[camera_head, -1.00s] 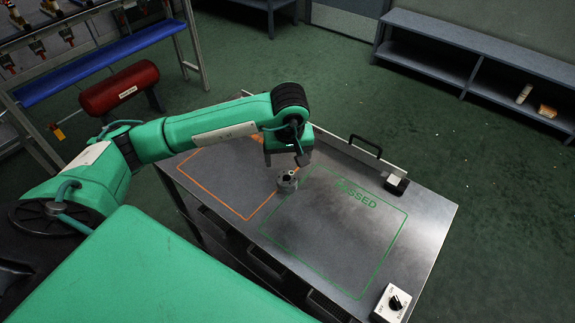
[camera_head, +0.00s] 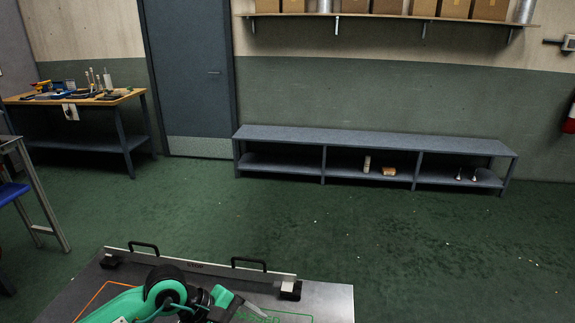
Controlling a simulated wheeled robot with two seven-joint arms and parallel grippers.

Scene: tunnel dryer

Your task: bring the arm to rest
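My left arm reaches in at the bottom edge of the head view, low over the metal table (camera_head: 325,299). Its green and black wrist shows, with my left gripper (camera_head: 232,306) at its right end, cut close to the bottom edge. The fingers are too small and dark to tell whether they are open or shut, or hold anything. Parts of an orange outline (camera_head: 97,297) and a green outline (camera_head: 300,317) show on the tabletop. The small grey metal part seen on the table earlier is not visible now. My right gripper is out of view.
A raised rail (camera_head: 200,267) with two black handles runs along the table's far edge. Beyond it is open green floor (camera_head: 420,240). A long low bench (camera_head: 370,140) stands by the wall, and a workbench with tools (camera_head: 75,98) is at the back left.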

